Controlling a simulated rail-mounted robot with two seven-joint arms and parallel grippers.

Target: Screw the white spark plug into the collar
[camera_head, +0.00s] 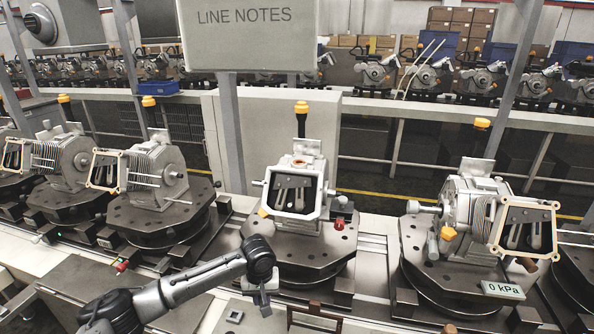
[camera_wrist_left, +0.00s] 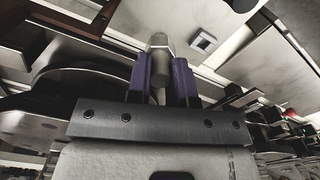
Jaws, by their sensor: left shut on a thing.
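My left gripper (camera_head: 262,297) reaches in from the lower left in the head view and hangs in front of the centre fixture, low at the conveyor's near edge. In the left wrist view its purple fingers (camera_wrist_left: 162,78) are shut on a pale grey-white cylindrical piece, apparently the spark plug (camera_wrist_left: 159,43), whose rounded end sticks out past the fingertips. The grey engine housing (camera_head: 293,193) sits on the centre fixture. A copper-coloured ring on its top, likely the collar (camera_head: 299,162), lies well above and behind the gripper. My right gripper is not in view.
A dark fixture plate (camera_head: 295,247) carries the centre engine, with a red knob (camera_head: 338,224) on it. Similar engines stand on fixtures left and right. An orange-capped post (camera_head: 301,112) rises behind the centre engine. A "LINE NOTES" sign (camera_head: 248,35) hangs above.

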